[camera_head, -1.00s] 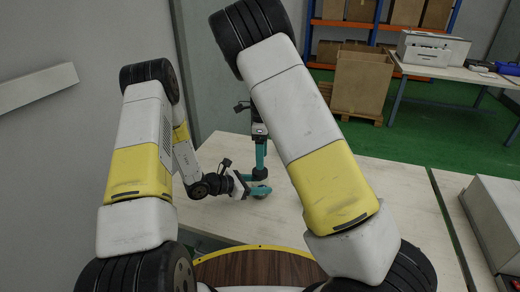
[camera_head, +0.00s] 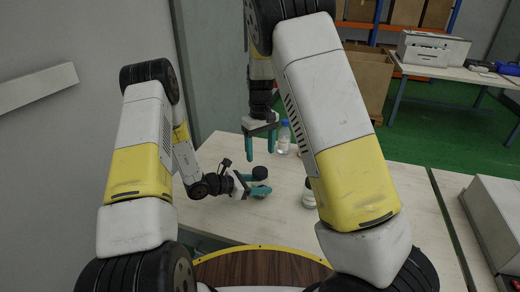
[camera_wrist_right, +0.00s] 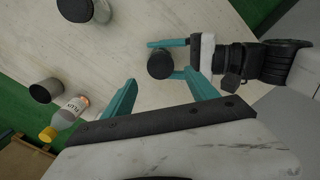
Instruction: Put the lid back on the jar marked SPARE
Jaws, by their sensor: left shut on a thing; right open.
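My left gripper (camera_head: 257,184) is low over the table and shut on a jar whose dark round lid (camera_head: 260,173) shows on top. In the right wrist view its teal fingers lie on both sides of this dark round top (camera_wrist_right: 160,65); the jar body under it is mostly hidden. No SPARE marking can be read. My right gripper (camera_head: 260,156) is open and empty, pointing down above the held jar, apart from it. Another glass jar with a dark lid (camera_head: 309,196) stands to the right, partly behind my right arm.
A clear bottle with a blue cap (camera_head: 284,136) stands at the back of the table. The right wrist view shows a dark cup (camera_wrist_right: 46,91) and a yellow-capped bottle labelled FLUX (camera_wrist_right: 68,115). The pale table top (camera_head: 225,222) is clear in front.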

